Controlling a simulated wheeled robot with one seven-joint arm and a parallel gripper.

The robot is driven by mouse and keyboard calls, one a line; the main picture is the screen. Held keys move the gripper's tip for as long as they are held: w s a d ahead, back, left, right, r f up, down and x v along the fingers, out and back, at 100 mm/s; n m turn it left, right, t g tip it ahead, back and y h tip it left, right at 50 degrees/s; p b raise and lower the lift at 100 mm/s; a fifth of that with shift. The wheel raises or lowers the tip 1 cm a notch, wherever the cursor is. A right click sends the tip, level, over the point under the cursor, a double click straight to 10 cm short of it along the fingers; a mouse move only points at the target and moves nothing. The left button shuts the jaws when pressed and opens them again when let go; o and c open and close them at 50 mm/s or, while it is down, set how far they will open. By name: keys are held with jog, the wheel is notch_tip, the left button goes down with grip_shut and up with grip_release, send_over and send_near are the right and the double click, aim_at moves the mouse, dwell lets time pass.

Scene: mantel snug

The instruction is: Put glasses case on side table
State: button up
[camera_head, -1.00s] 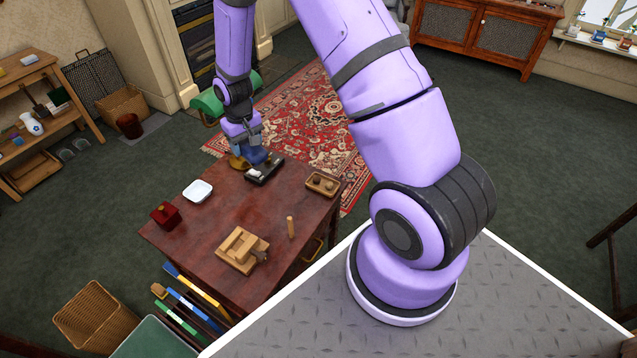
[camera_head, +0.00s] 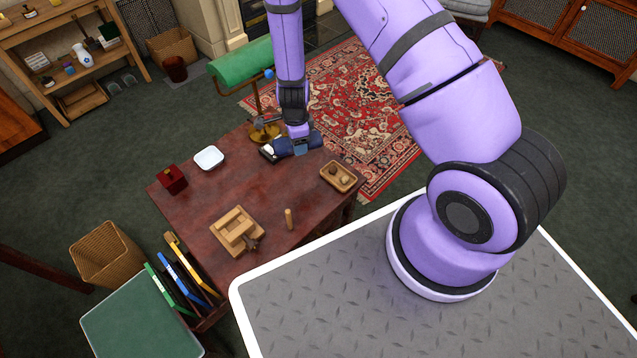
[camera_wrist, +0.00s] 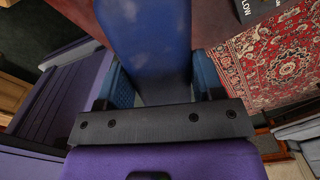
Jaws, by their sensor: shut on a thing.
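The glasses case is dark blue and long, and my gripper (camera_head: 300,146) is shut on it. The case (camera_head: 283,147) sticks out on both sides of the fingers at the far edge of a dark red wooden table (camera_head: 190,212). In the wrist view the case (camera_wrist: 150,45) fills the space between the fingers (camera_wrist: 165,85). I cannot tell whether it still touches the table. A green-topped piece of furniture (camera_head: 140,318) stands at the lower left; I cannot tell which of the two is the side table.
A green-shaded lamp (camera_head: 240,62) stands close left of my gripper. The table also bears a white dish (camera_head: 208,158), a red box (camera_head: 172,178), a wooden block piece (camera_head: 235,230), a peg (camera_head: 288,218) and a small tray (camera_head: 338,177). A wicker basket (camera_head: 105,255) stands on the floor.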

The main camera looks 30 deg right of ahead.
aim_at(307, 192)
jog(key=shift+s+a+f+m, duration=0.1)
jog(key=shift+s+f+m, duration=0.95)
jog(key=shift+f+m, duration=1.3)
jog(key=shift+s+a+f+m, duration=0.1)
jog(key=shift+s+f+m, duration=1.35)
jog(key=shift+f, duration=1.55)
jog(key=shift+s+a+f+m, duration=0.1)
jog(key=shift+s+f+m, duration=0.6)
jog(key=shift+f+m, duration=1.85)
jog(key=shift+f, duration=0.2)
jog(key=o, duration=1)
notch_tip(307, 192, up, 12)
jog(key=shift+r, duration=0.1)
